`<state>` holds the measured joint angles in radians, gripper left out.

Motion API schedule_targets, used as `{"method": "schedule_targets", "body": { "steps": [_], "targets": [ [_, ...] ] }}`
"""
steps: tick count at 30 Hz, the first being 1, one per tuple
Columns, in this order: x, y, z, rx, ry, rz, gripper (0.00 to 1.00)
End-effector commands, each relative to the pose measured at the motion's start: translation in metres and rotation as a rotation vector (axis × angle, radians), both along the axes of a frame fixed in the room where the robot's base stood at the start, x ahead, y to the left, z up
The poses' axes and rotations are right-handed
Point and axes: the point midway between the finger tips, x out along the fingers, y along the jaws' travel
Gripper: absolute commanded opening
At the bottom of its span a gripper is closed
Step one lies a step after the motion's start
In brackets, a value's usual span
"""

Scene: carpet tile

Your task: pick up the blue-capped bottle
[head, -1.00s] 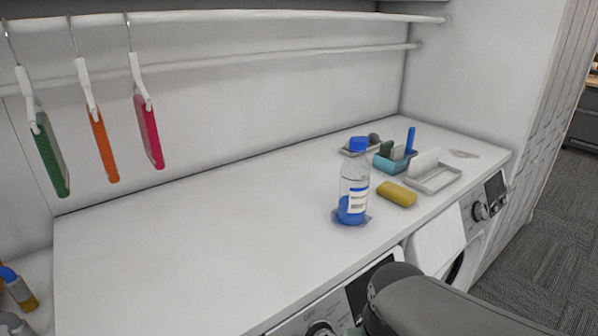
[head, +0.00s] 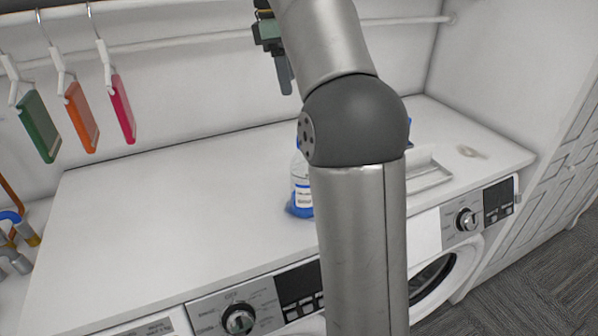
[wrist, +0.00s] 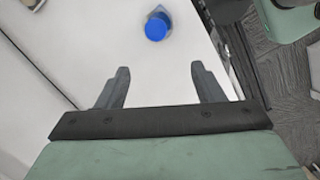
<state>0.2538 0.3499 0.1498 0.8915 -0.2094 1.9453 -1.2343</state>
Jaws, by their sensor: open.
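The blue-capped bottle (head: 300,188) stands upright on the white counter (head: 180,195) in the head view. It is clear with a white label and blue at the bottom, and my arm hides its right side and most of its cap. In the wrist view I look down on its blue cap (wrist: 156,28), beyond the fingertips and slightly left of the middle between them. My gripper (wrist: 160,75) is open and empty, its two dark fingers apart. In the head view my gripper (head: 284,85) is partly behind my arm, pointing down, above the counter and apart from the bottle.
A white tray (head: 430,175) lies right of my arm on the counter. Washing machines (head: 240,318) stand under the counter's front edge. Green, orange (head: 82,115) and pink items hang from a rail at the left. The left part of the counter is clear.

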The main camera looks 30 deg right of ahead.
Motion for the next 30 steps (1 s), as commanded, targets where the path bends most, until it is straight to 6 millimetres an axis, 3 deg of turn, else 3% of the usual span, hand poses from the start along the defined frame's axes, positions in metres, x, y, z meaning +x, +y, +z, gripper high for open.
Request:
{"method": "schedule_targets", "body": {
  "steps": [2, 5, 21, 30],
  "targets": [
    [0.003, -0.007, 0.012, 0.004, 0.006, 0.027, 0.61],
    [0.002, -0.011, 0.012, 0.007, 0.013, 0.047, 0.61],
    [-0.006, -0.026, -0.089, 0.007, 0.014, 0.050, 0.61],
    [-0.008, -0.029, -0.111, 0.007, 0.013, 0.050, 0.61]
  ]
}}
